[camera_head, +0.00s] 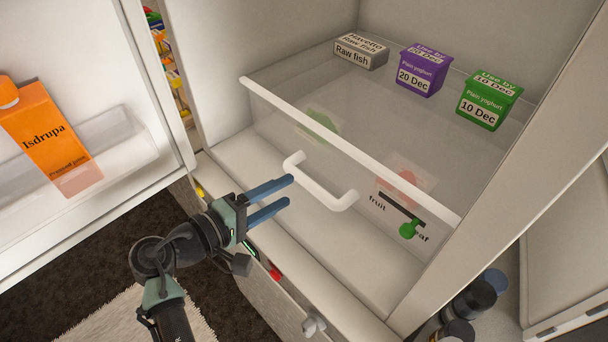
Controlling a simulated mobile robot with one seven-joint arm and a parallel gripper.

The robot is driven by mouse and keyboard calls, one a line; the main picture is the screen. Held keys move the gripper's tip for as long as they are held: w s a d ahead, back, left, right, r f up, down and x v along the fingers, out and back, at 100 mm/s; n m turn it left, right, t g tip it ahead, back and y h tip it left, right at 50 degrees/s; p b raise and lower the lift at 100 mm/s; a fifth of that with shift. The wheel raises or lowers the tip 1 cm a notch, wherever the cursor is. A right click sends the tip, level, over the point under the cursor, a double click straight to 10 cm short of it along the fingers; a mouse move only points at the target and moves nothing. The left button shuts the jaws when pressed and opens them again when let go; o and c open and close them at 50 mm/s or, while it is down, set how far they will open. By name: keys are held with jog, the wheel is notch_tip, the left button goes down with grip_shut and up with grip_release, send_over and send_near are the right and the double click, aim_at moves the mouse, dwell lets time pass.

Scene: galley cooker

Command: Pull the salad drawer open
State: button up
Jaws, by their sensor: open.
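The salad drawer (275,140) is a clear-fronted bin low in the open fridge, beneath a shelf with a white front edge. Its white loop handle (318,192) stands out from the front. The drawer looks shut. A label and slider with a green knob (408,230) sit on its right side; the words "fruit" and part of "leaf" show. My gripper (290,190) is open, its two blue fingers pointing right towards the left end of the handle. The fingertips look close to the handle; I cannot tell whether they touch it. Nothing is between them.
On the shelf stand a raw fish box (361,51), a purple yoghurt (422,71) and a green yoghurt (488,99). The open fridge door (60,235) at left holds an orange juice carton (50,137). Dark jars (474,300) stand at lower right.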

aim_at(301, 182)
jog(key=x, duration=0.6)
jog(key=shift+w+d, duration=0.25)
jog(key=shift+w, duration=0.05)
grip_shut()
dwell(1.1)
